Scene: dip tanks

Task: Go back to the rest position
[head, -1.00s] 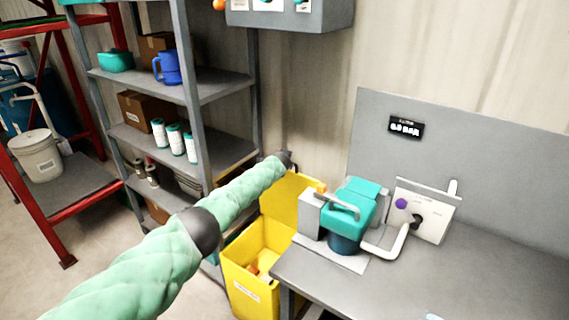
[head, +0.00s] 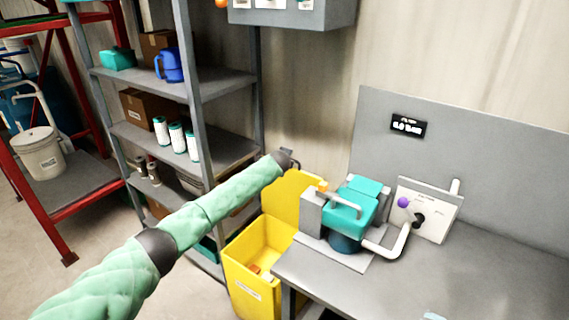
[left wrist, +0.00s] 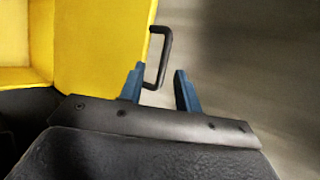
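My left arm comes in from the left in the head view and ends beside the raised lid of the yellow bin (head: 252,246). My left gripper shows in the left wrist view (left wrist: 155,90) with its two blue fingers apart. Between and just beyond the fingers is a black handle (left wrist: 164,55) on the edge of the yellow lid (left wrist: 105,45). The fingers are not closed on it, and whether they touch it I cannot tell. In the head view the fingers are too small to make out. My right gripper is not in view.
A grey shelf unit (head: 225,82) with boxes and cans stands behind my arm. Right of the bin is a grey bench (head: 470,275) with a teal pump (head: 350,208) and a white panel (head: 428,208). A red rack (head: 52,214) is at far left.

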